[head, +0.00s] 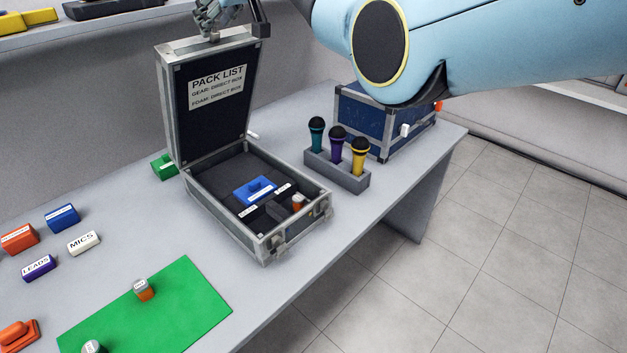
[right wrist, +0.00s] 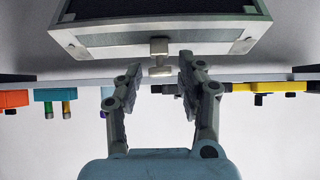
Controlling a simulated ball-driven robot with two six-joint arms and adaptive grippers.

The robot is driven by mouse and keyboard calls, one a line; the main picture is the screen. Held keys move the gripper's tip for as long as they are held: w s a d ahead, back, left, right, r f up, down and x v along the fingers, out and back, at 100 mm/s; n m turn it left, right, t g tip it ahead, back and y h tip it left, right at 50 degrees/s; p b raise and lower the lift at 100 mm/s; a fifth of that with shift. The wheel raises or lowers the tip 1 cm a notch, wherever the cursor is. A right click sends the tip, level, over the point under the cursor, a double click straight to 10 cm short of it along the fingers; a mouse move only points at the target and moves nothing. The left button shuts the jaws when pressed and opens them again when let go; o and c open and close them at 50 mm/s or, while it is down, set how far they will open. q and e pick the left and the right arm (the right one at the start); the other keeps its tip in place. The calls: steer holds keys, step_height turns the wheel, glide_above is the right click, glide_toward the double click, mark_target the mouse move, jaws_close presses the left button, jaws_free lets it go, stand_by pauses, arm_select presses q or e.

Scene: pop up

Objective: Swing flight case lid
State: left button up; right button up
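The flight case (head: 268,243) stands on the grey table with its lid (head: 205,120) raised nearly upright. A "PACK LIST" label is on the lid's inner face. Inside the case are dark foam, a blue block (head: 254,189) and an orange-and-white piece (head: 297,202). My right gripper (head: 232,20) is at the lid's top edge, partly cut off by the frame. In the right wrist view its fingers (right wrist: 156,82) are open on either side of the lid's metal catch (right wrist: 159,58), with gaps visible. My left gripper is not in view.
A microphone holder (head: 336,172) with three microphones stands right of the case, and a blue case (head: 375,125) behind it. Several labelled blocks (head: 62,217) and a green mat (head: 185,300) lie at front left. A green block (head: 163,166) sits beside the case.

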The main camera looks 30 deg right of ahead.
steer(key=shift+w+a+f, duration=0.1)
steer(key=shift+w+f, duration=0.1)
steer(key=shift+f, duration=0.2)
steer(key=shift+c, duration=0.3)
steer(key=shift+r, duration=0.2)
steer(key=shift+c, duration=1.1)
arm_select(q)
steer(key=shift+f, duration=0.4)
arm_select(e)
steer(key=shift+r, duration=0.1)
steer(key=c, duration=0.5)
steer(key=s+p, duration=0.1)
steer(key=s+d+f+p, duration=0.1)
steer(key=p, duration=0.1)
steer(key=shift+s+f, duration=0.15)
steer(key=shift+s, duration=0.25)
steer(key=s+d+f+p, duration=0.2)
steer(key=s+f+p, duration=0.2)
steer(key=s, duration=0.3)
steer(key=shift+d+f+p, duration=0.2)
steer(key=shift+d+p, duration=0.1)
steer(key=shift+p, duration=0.5)
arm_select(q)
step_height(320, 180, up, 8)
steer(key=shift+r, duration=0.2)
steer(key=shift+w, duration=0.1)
arm_select(e)
steer(key=shift+f, duration=0.1)
